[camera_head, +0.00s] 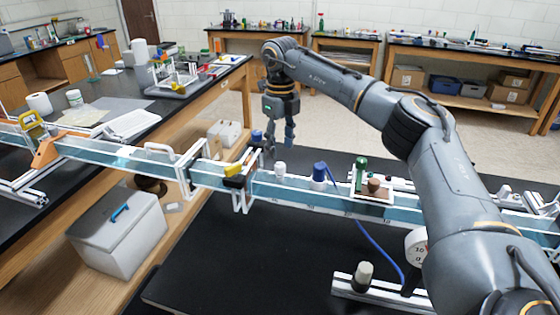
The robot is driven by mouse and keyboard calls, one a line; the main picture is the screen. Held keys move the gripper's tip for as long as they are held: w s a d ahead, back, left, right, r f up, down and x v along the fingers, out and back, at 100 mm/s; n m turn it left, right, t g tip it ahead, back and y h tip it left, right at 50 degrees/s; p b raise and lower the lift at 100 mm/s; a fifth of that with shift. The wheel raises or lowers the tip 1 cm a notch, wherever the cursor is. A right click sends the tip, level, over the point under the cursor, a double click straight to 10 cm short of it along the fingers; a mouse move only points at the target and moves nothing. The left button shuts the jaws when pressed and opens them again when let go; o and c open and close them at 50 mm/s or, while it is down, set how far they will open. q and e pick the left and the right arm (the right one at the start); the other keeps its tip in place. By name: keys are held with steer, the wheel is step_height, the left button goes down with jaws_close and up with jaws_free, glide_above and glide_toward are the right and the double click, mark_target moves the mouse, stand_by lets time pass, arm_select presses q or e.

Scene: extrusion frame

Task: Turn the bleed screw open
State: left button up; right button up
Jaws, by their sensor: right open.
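My right gripper (280,146) hangs fingers-down from my right arm, open and empty, just behind the long frame rail (222,177). Near it on the rail are a white capped fitting (280,170) and a blue capped fitting (319,171). Further right stand a green-handled part (361,166) and a brown knob (375,185) on a small plate. I cannot tell which of these small parts is the bleed screw. No contact between the gripper and a fitting is visible. My left gripper is out of view.
A yellow-and-black clamp (235,169) sits on the rail left of the fittings. A blue hose (378,245) runs down to the black bench top (255,265), which is mostly clear. A white knob (364,271) stands on a front bar. A grey lidded box (118,240) stands at left.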

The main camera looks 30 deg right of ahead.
mark_target(280, 164)
steer(key=f, duration=0.2)
steer(key=f+p, duration=0.1)
steer(key=f, duration=0.2)
steer(key=shift+w, duration=0.2)
steer(key=shift+f, duration=0.8)
steer(key=shift+c, duration=0.2)
jaws_close()
